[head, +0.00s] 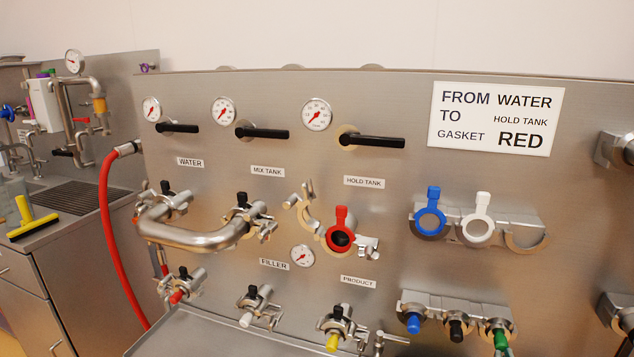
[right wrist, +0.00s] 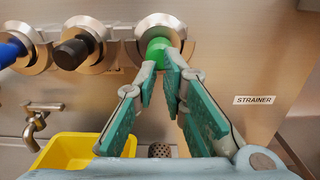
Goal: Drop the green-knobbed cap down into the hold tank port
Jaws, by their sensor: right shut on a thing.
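The green-knobbed cap (head: 501,340) sits at the right end of the lower cap rack (head: 455,307) in the head view. In the right wrist view my right gripper (right wrist: 161,68) is shut on its green knob (right wrist: 157,50), with the cap's steel disc (right wrist: 160,27) behind it at the rack. My left gripper is not in view.
A blue (head: 414,323) and a black (head: 456,329) knobbed cap sit left of the green one. Blue (head: 431,197) and white (head: 483,204) gaskets hang above. A bent pipe (head: 195,236) joins the water and mix tank ports. A yellow bin (right wrist: 75,152) stands below.

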